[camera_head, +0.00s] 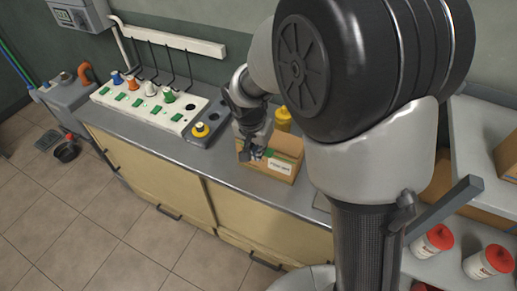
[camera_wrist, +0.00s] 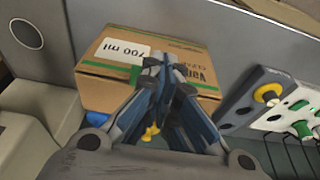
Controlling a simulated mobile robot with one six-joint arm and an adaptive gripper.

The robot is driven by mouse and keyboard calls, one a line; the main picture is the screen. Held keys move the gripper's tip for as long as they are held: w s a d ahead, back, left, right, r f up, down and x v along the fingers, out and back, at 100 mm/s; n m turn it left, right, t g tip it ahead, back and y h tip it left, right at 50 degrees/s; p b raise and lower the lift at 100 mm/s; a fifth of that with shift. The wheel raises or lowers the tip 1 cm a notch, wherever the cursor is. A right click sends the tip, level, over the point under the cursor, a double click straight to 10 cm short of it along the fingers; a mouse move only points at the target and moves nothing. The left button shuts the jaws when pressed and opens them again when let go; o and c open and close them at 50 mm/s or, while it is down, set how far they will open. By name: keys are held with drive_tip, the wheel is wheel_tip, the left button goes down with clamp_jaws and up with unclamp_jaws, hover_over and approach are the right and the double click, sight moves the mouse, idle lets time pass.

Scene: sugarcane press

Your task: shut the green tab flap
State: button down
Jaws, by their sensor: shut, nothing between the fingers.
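A cardboard box (camera_head: 284,177) with a white label stands on the counter near its right part. Its raised back flap (camera_head: 288,144) shows behind the box's top. A small green patch (camera_head: 268,153), perhaps the green tab, shows at the box top beside my gripper (camera_head: 257,150). In the wrist view the box (camera_wrist: 108,86) has a "700 ml" label and green print. My gripper (camera_wrist: 162,62) is shut and empty, with its fingertips in front of the box in that view. The fingers hide part of the box, and I cannot tell whether they touch it.
A yellow bottle (camera_head: 283,117) stands behind the box. A white rack (camera_head: 140,107) with coloured knobs and green marks is to the left, with a grey block (camera_head: 206,126) holding a yellow piece. Red-capped containers (camera_head: 433,241) stand at the lower right. The counter front is clear.

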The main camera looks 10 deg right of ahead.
drive_tip(key=shift+w, duration=0.1)
idle(0.3)
drive_tip(key=shift+w+d+f, duration=0.2)
drive_tip(key=shift+w+d, duration=0.25)
drive_tip(key=shift+w, duration=0.1)
drive_tip(key=shift+r+p, duration=0.4)
drive_tip(key=shift+r, duration=0.15)
wheel_tip(320, 180, up, 3)
drive_tip(key=shift+p, duration=1.15)
drive_tip(key=s+a+r+p, duration=0.1)
drive_tip(key=s+a+r, duration=0.1)
drive_tip(key=s+a, duration=0.5)
drive_tip(key=s+d+r+n, duration=0.3)
drive_tip(key=s+d+r, duration=0.6)
drive_tip(key=r, duration=0.2)
drive_tip(key=s+d+r+n+t, duration=0.1)
drive_tip(key=s+n, duration=0.1)
drive_tip(key=s, duration=0.3)
drive_tip(key=s+d+r+n+t+y, duration=0.1)
drive_tip(key=s+r, duration=0.1)
drive_tip(key=s, duration=0.3)
drive_tip(key=shift+s+d+r+n+y, duration=0.25)
drive_tip(key=shift+s+d+n+y, duration=0.05)
drive_tip(key=shift+n, duration=0.1)
